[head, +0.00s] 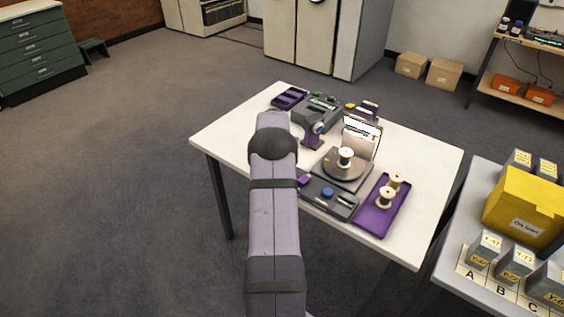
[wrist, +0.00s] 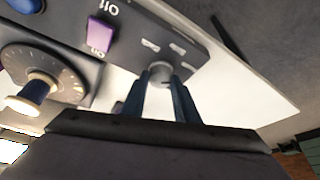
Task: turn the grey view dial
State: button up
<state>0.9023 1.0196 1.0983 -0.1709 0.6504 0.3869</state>
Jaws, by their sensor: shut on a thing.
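The grey view dial (wrist: 160,72) is a small round grey knob on the dark control panel (wrist: 130,20), seen in the wrist view beside small pale pictogram marks. My gripper (wrist: 160,88) has its two dark blue fingers on either side of the dial and is shut on it. In the head view the control panel (head: 344,204) lies on the white table, and my arm hides the dial and the gripper.
A purple On/Off switch (wrist: 102,32) and a blue button (wrist: 25,4) sit on the same panel. A turntable (head: 357,170) with a spool (head: 345,157) stands behind it. A purple tray (head: 373,221) with two spools is on the right.

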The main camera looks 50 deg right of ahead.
dwell(0.4)
jog(key=o, duration=1.1)
jog(key=shift+c, duration=0.2)
jog(key=b+v, duration=0.2)
jog(key=v, duration=0.5)
jog(key=shift+r, duration=0.15)
